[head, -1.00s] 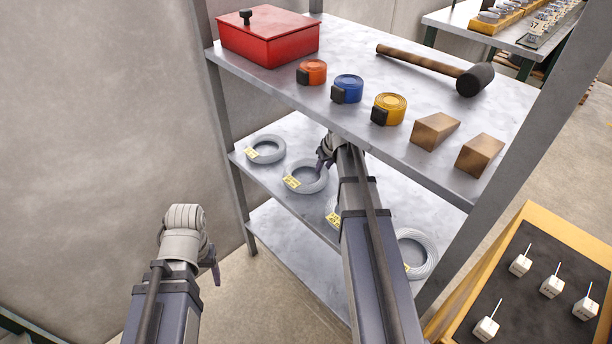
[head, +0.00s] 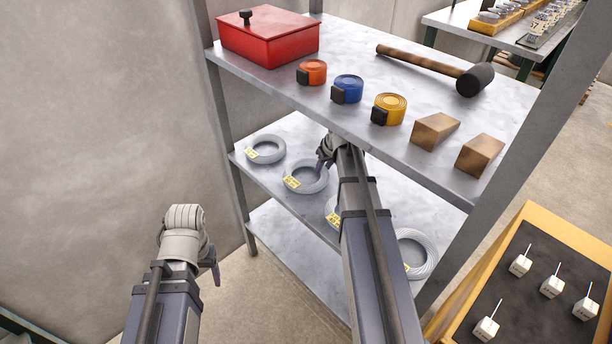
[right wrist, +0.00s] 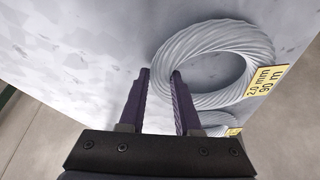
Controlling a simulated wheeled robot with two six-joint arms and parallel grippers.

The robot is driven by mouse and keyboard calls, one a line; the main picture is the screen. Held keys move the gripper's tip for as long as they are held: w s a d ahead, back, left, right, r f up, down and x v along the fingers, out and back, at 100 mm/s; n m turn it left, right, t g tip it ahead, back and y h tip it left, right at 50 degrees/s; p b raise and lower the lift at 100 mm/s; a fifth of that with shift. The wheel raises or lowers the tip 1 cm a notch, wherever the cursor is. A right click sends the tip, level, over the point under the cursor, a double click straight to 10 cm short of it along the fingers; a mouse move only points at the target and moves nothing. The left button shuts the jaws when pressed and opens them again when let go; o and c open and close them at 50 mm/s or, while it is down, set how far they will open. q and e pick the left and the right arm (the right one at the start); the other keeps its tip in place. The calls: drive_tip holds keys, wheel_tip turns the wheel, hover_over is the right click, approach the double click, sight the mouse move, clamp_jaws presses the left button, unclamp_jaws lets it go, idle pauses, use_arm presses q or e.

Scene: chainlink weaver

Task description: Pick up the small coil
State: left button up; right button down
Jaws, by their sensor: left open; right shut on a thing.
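Several grey wire coils with yellow tags lie on the middle shelf: a far-left coil (head: 266,149), a second coil (head: 318,184) beside it, a third coil mostly hidden behind my right arm, and a larger near coil (head: 427,257). My right gripper (head: 322,168) is at the right edge of the second coil. In the right wrist view, the gripper (right wrist: 161,73) has its fingertips on either side of the rim of a coil (right wrist: 178,58) tagged 2.0 mm 90 m, and is shut on it. The coil appears to rest on the shelf. My left gripper (head: 210,268) is open and empty, left of the shelf.
A shelf post (head: 222,130) stands at left. A yellow-edged table (head: 560,238) is at lower right.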

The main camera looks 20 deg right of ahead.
idle(0.4)
wheel_tip(320, 180, up, 4)
drive_tip(key=p, duration=0.4)
drive_tip(key=s+a, duration=0.1)
drive_tip(key=a, duration=0.4)
drive_tip(key=s+a, duration=0.2)
drive_tip(key=a, duration=0.3)
drive_tip(key=s+a, duration=0.2)
drive_tip(key=a, duration=0.3)
drive_tip(key=shift+s+a+f, duration=0.25)
drive_tip(key=shift+a, duration=0.05)
drive_tip(key=shift+s+a, duration=0.2)
drive_tip(key=shift+a, duration=0.55)
